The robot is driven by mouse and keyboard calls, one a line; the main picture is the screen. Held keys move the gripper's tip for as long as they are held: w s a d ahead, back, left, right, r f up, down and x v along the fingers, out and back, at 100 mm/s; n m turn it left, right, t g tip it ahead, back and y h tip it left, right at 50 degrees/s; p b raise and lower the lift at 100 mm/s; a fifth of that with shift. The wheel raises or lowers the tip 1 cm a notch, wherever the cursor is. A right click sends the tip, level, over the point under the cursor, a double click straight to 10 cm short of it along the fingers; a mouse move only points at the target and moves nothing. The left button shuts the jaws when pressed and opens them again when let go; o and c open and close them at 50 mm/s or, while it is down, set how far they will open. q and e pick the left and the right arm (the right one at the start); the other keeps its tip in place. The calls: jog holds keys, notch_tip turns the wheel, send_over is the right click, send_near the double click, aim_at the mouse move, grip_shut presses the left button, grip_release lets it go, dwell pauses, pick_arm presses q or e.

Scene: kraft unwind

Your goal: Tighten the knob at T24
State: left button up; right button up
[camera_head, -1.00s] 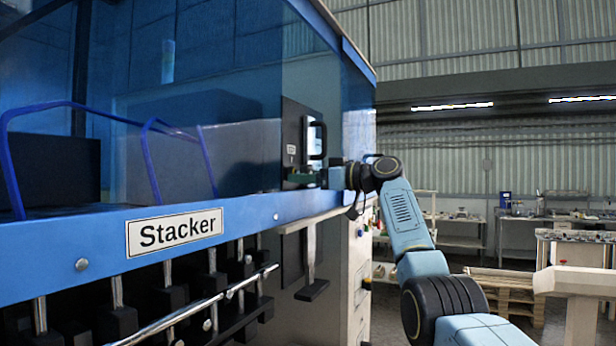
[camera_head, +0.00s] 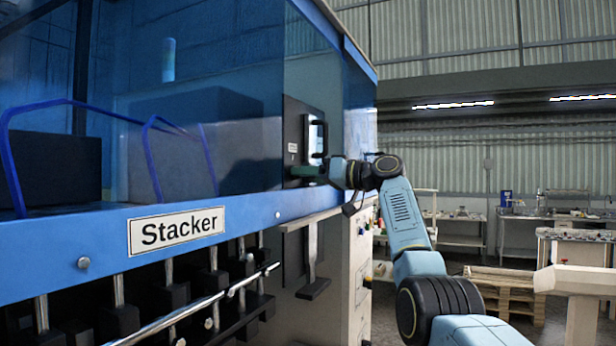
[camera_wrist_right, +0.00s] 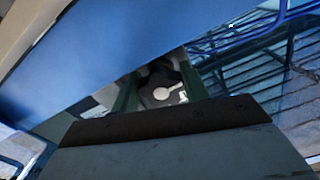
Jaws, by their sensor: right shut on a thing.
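My right gripper (camera_head: 305,173) reaches the dark panel on the side of the blue Stacker machine, low beside a black handle. In the right wrist view its two dark green fingers (camera_wrist_right: 158,92) are shut on a dark knob (camera_wrist_right: 160,97) with a pale round mark and pointer on its face. In the head view the knob is hidden behind the fingers. A small white label (camera_head: 292,148) sits on the panel above the gripper, too small to read. My left gripper is not in view.
The Stacker machine (camera_head: 95,255) fills the left side, with blue tinted covers above. A metal rail (camera_head: 200,305) and black clamps run below its front edge. A wooden pallet (camera_head: 505,288) and work tables stand at the back right.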

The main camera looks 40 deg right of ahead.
jog(key=o, duration=1)
jog(key=shift+s+d, duration=0.1)
jog(key=b+v, duration=0.5)
jog(key=v, duration=0.8)
jog(key=shift+s, duration=0.15)
jog(key=shift+d, duration=0.1)
